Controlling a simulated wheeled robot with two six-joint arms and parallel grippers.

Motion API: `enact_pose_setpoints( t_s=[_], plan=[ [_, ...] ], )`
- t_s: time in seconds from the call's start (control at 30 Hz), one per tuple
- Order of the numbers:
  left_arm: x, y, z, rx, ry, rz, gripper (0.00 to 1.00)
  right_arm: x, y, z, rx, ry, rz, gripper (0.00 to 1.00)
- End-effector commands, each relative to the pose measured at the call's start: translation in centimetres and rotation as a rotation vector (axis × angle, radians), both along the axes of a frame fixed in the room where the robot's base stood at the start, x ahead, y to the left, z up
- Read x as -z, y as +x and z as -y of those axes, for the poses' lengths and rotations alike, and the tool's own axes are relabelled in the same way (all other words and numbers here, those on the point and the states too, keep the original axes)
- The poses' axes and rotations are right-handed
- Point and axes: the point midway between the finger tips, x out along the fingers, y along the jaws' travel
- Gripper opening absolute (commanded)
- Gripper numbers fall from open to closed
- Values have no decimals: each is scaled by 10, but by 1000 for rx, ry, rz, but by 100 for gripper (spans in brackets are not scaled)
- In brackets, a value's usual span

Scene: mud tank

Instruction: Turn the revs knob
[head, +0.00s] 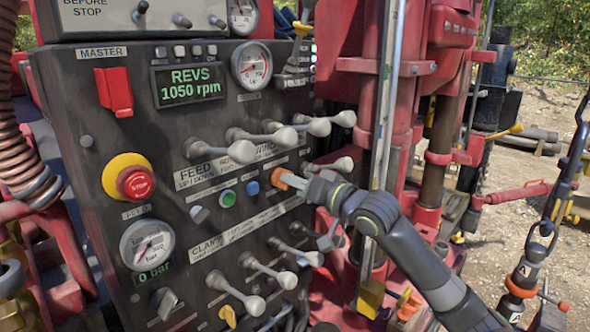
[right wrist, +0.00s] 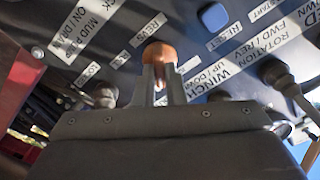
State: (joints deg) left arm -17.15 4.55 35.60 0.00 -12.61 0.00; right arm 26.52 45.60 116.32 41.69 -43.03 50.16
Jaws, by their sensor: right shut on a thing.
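The revs knob (head: 279,178) is a small orange knob on the dark control panel (head: 95,235), right of the blue button. In the right wrist view the orange knob (right wrist: 159,51) sits beside a REVS label. My right gripper (head: 297,184) reaches in from the right and is shut on the knob. Its two grey fingers (right wrist: 160,75) press close about the knob's near side in the wrist view. The green display (head: 188,84) reads REVS 1050 rpm. My left gripper is not in view.
A blue button (head: 252,188) and a green button (head: 228,198) are left of the knob. Levers with grey ball ends stand above (head: 318,126) and below (head: 255,304). A red STOP button (head: 136,183) is at left. Red machine columns (head: 348,100) rise just right of the panel.

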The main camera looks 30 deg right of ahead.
Motion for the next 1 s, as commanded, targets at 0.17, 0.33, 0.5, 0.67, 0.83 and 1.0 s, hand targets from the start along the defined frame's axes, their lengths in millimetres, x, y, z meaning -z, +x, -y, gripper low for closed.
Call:
enact_pose_setpoints(
  t_s=[0.17,0.33,0.5,0.67,0.83,1.0],
  plan=[
    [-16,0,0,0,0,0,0,-2,0,1,1,79,-30,0],
    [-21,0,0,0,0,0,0,0,0,1,1,122,-43,0],
    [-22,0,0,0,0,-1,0,0,0,1,1,138,-47,0],
    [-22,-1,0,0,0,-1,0,1,0,1,1,138,-47,0],
    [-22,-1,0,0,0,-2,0,1,0,1,1,137,-47,0],
    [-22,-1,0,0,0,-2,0,1,0,1,1,137,-47,31]
  ],
)
